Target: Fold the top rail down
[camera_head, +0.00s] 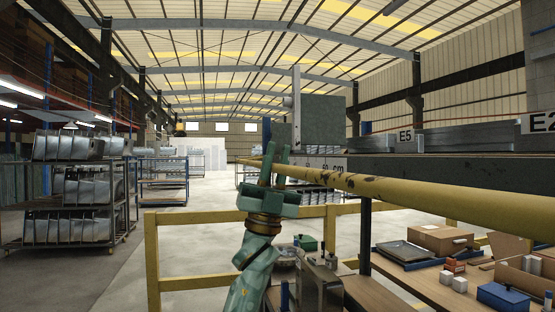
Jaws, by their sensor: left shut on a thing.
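The top rail (430,193) is a thick yellow bar with worn, rusty spots. It runs from the picture's middle to the right edge, growing larger towards the right, where it leaves the view. My left gripper (276,162) is green and comes up from below, with its fingers pointing up. It is shut on the left end of the top rail, which shows between and beside its fingers. The exact contact is partly hidden by the fingers. My right gripper is not in view.
Lower yellow guard rails (195,215) stand below. A workbench at lower right carries a cardboard box (440,238) and a blue box (503,298). Racks (70,190) stand at left beside open floor.

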